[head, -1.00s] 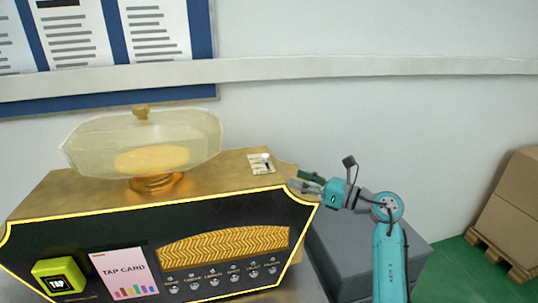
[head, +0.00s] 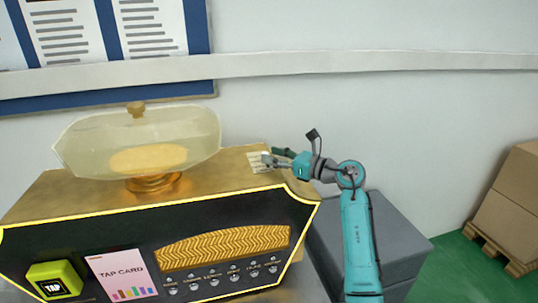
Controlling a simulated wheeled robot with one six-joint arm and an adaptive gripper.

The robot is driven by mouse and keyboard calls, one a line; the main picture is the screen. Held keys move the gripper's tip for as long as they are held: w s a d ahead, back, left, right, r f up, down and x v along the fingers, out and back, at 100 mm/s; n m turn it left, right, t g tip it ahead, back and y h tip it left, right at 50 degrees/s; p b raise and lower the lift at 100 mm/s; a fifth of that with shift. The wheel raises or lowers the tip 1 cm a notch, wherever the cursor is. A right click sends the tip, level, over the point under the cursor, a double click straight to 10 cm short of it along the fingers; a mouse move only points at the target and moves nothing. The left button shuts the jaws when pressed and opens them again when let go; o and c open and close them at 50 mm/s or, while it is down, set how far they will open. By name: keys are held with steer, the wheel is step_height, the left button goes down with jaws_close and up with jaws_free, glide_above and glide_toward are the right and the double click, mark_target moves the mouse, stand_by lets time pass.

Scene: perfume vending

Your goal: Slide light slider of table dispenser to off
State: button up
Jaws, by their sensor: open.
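The table dispenser (head: 80,233) is a gold and black box with a glass perfume bottle (head: 140,145) on its top. The light slider plate (head: 256,166) is a small pale panel on the gold top, right of the bottle. My gripper (head: 268,158) is open and empty, with its fingertips at the right part of the plate. The fingers partly cover the plate, so the slider knob's position cannot be told, nor whether the fingers touch it.
A green card reader (head: 54,281), a tap card sign (head: 121,274) and a row of small knobs (head: 213,278) are on the front. A grey box (head: 400,235) stands at the right. Cardboard boxes (head: 515,205) sit on a pallet at far right.

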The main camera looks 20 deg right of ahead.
steer(key=shift+x, duration=0.95)
jaws_close()
